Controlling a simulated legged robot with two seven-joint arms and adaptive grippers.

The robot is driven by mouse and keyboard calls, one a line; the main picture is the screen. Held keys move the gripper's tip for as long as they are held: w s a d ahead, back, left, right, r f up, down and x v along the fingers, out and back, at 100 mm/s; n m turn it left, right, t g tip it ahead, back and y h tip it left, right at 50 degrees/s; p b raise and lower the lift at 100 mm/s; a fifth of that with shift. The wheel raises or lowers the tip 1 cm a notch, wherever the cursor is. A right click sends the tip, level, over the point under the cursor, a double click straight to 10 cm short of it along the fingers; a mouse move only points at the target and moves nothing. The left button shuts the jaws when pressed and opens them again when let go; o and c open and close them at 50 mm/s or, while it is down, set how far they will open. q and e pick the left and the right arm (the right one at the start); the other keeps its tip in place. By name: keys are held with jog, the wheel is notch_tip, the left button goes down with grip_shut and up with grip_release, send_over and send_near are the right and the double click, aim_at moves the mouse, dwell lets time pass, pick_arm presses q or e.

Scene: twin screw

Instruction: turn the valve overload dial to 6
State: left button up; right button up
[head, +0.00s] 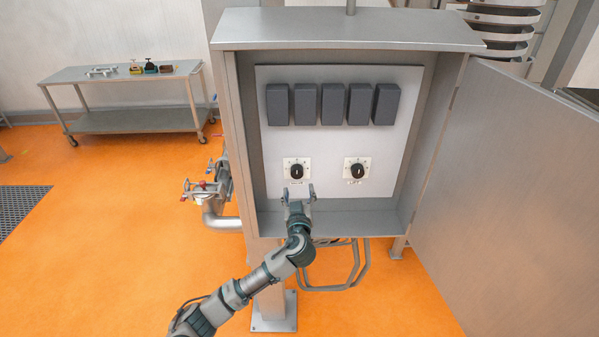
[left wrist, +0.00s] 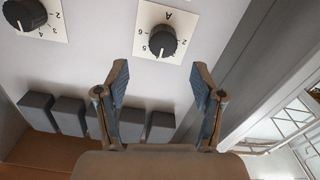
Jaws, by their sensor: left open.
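Two black dials on white square plates sit on the cabinet's back panel. The left dial (head: 297,171) also shows in the left wrist view (left wrist: 162,40), upside down, with printed numbers around it and a white mark on its lower edge there. The right dial (head: 357,171) shows partly in the left wrist view (left wrist: 25,14). The labels are too small to read, so I cannot tell which is the valve overload dial. My left gripper (head: 298,194) is open and empty, in front of and slightly below the left dial; its fingers (left wrist: 159,75) are apart from the knob.
Several dark blocks (head: 333,104) line the panel above the dials. The cabinet's side walls and lower ledge (head: 345,219) enclose the space. The open door (head: 520,190) stands at right. A wheeled table (head: 130,121) is far left.

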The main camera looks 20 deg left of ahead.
aim_at(296, 175)
pick_arm(q)
jog(key=x, duration=0.2)
jog(key=p+x, duration=0.1)
jog(key=x, duration=0.2)
jog(key=a+x, duration=0.1)
jog(key=x, duration=0.1)
jog(key=shift+w+a+p, duration=0.1)
jog(key=shift+w+p, duration=0.15)
jog(key=shift+p, duration=0.05)
jog(key=shift+w, duration=0.25)
jog(key=shift+w+d+f, duration=0.1)
jog(key=shift+w+d, duration=0.1)
jog(key=shift+d, duration=0.1)
jog(key=shift+c, duration=0.3)
jog(key=c, duration=0.4)
jog(key=shift+s, duration=0.1)
jog(key=c, duration=0.7)
jog(key=shift+a, duration=0.25)
